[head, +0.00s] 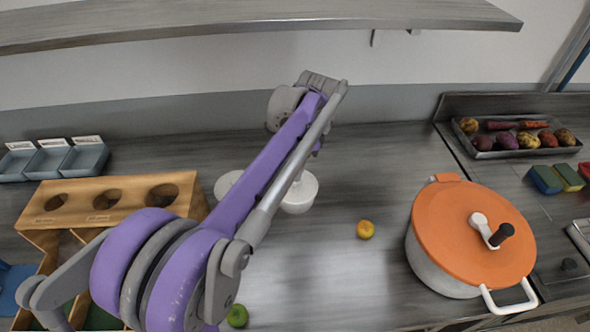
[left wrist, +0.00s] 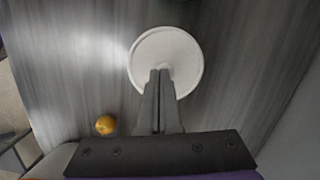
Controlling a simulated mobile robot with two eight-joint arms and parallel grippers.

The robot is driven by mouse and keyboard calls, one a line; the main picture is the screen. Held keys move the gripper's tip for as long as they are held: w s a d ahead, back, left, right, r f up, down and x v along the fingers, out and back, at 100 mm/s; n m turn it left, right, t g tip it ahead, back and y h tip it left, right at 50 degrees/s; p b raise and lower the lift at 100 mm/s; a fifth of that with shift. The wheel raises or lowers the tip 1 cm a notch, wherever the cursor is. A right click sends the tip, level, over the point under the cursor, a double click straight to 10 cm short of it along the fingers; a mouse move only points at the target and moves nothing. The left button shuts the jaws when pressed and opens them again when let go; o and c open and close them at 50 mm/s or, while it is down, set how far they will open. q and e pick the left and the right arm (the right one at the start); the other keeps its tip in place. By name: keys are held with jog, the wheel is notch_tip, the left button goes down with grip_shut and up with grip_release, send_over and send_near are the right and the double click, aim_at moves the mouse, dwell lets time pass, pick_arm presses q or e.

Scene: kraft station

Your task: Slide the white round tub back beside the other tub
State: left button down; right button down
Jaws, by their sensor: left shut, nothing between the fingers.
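Two white round tubs show in the head view on the grey counter, partly hidden by my left arm. One tub (head: 226,184) is on the left of the arm and the other tub (head: 301,196) is on its right. The left wrist view shows one white round tub (left wrist: 165,45) from above. My left gripper (left wrist: 160,72) is shut and empty, its fingertips overlapping the tub's near part in that view. I cannot tell whether they touch it. In the head view the fingertips are hidden. My right gripper is not in view.
An orange fruit (head: 365,229) lies right of the tubs, and a green fruit (head: 238,316) lies near the front. A wooden rack with holes (head: 128,187) stands left. A large pot with orange lid (head: 462,222) stands right. A shelf (head: 260,20) hangs above.

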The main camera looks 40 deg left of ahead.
pick_arm(q)
jog(key=w+d, duration=0.7)
jog(key=w, duration=0.2)
jog(key=shift+b, duration=0.3)
